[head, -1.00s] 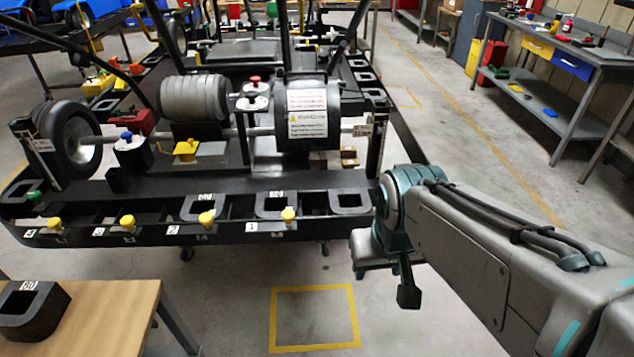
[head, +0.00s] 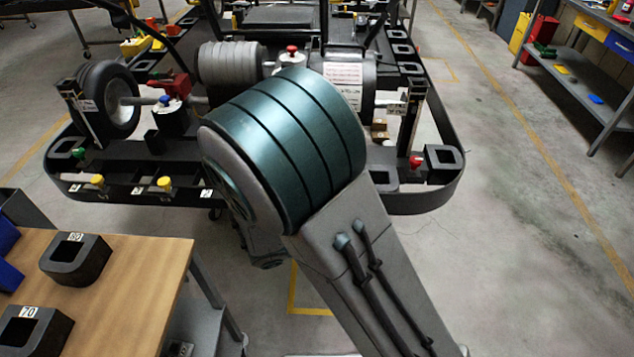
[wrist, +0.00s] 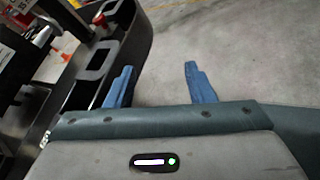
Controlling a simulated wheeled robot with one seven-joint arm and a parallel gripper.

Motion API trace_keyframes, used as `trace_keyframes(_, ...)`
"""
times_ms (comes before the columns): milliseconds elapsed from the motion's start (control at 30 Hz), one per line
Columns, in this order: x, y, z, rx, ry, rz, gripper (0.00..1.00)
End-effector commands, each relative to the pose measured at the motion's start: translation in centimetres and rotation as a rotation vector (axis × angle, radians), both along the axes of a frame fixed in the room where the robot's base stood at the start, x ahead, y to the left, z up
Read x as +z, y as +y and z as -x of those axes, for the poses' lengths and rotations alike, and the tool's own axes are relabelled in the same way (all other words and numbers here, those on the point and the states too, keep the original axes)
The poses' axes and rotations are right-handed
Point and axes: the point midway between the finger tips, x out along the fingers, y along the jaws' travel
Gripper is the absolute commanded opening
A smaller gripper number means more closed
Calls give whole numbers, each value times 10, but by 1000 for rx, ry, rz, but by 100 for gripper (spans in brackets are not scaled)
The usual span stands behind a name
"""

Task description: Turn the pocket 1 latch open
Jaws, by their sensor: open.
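The pocket 1 latch and its label are hidden behind my arm in the head view. Along the front rail (head: 120,196) of the black kart stand, two yellow latches show, one at far left (head: 97,181) and one to its right (head: 164,183). A number label (head: 205,193) sits beside my arm. In the wrist view my gripper (wrist: 156,80) is open, its two blue fingers apart with only grey floor between them. The stand's dark rim (wrist: 132,50) passes just left of the left finger. No yellow latch shows in the wrist view.
A red knob (head: 415,161) stands at the stand's right end, by an empty pocket frame (head: 443,158). A wooden table (head: 130,275) with dark blocks (head: 76,259) is at lower left. The floor right of the stand is clear.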

Motion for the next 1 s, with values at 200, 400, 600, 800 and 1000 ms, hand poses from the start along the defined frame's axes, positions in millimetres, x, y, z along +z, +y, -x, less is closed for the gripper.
trace_keyframes(200,-11,75,-19,414,-1,319,49)
trace_keyframes(400,-20,124,-20,648,-25,490,49)
trace_keyframes(600,-23,137,-24,716,-35,540,49)
trace_keyframes(800,-22,124,-52,712,-34,539,49)
trace_keyframes(1000,-22,105,-93,711,-34,539,49)
